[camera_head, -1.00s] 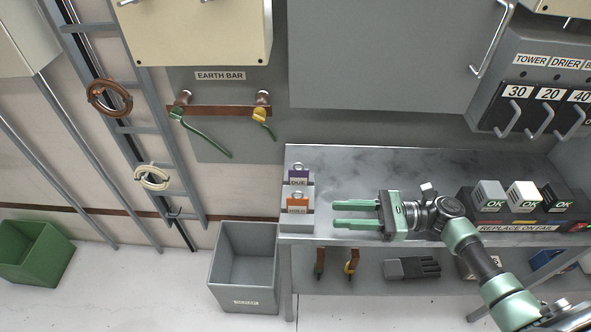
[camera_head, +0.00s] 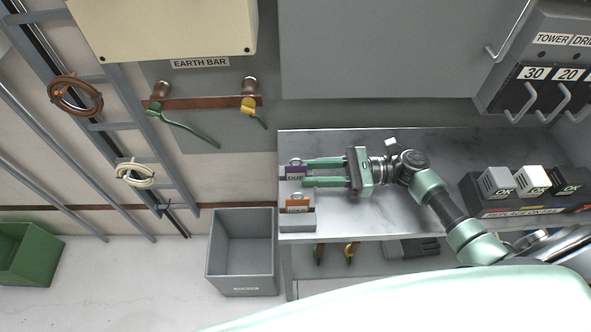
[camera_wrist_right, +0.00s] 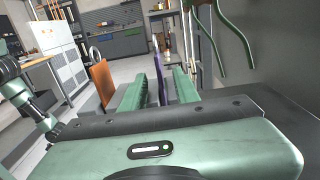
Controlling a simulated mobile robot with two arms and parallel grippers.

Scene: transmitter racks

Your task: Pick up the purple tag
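The purple tag (camera_head: 293,172) stands in a small grey holder at the left end of the grey bench, with a ring at its top. My right gripper (camera_head: 305,172) is open and points left, its fingertips at the tag's right edge, one finger on each side of it. In the right wrist view the thin edge of the purple tag (camera_wrist_right: 161,86) shows between the two green fingers. I cannot tell whether either finger touches it. My left gripper is not in view in the head camera.
An orange tag (camera_head: 298,204) stands in the holder just in front, close to the nearer finger. Blocks marked OK (camera_head: 531,180) sit on the bench's right side. A grey bin (camera_head: 243,283) stands on the floor left of the bench. The bench behind the gripper is clear.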

